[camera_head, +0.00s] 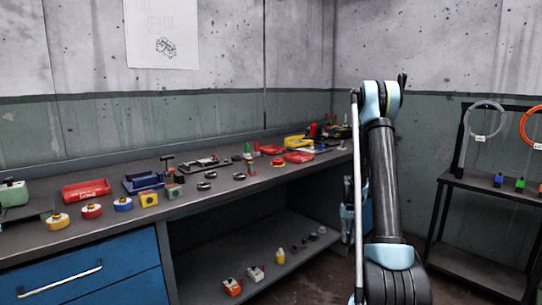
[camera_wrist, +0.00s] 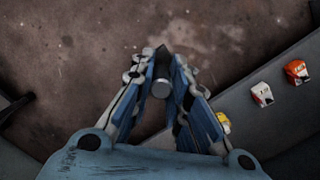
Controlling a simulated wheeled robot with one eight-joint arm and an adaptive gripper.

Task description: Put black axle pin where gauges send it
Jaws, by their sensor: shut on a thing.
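My gripper (camera_wrist: 162,72) shows in the wrist view, its blue fingers closed around a small dark pin with a pale grey round end, the black axle pin (camera_wrist: 161,88). The pin is held between the fingertips, over the brown floor, apart from any surface. In the head view my arm stands upright at the right; the gripper is mostly hidden behind it, beside the bench's right end. Several round gauge-like pieces, yellow (camera_head: 57,221), red (camera_head: 91,210) and blue (camera_head: 122,204), stand on the bench (camera_head: 100,240); their readings are too small to tell.
A dark rack (camera_head: 485,185) with hanging rings stands at the right.

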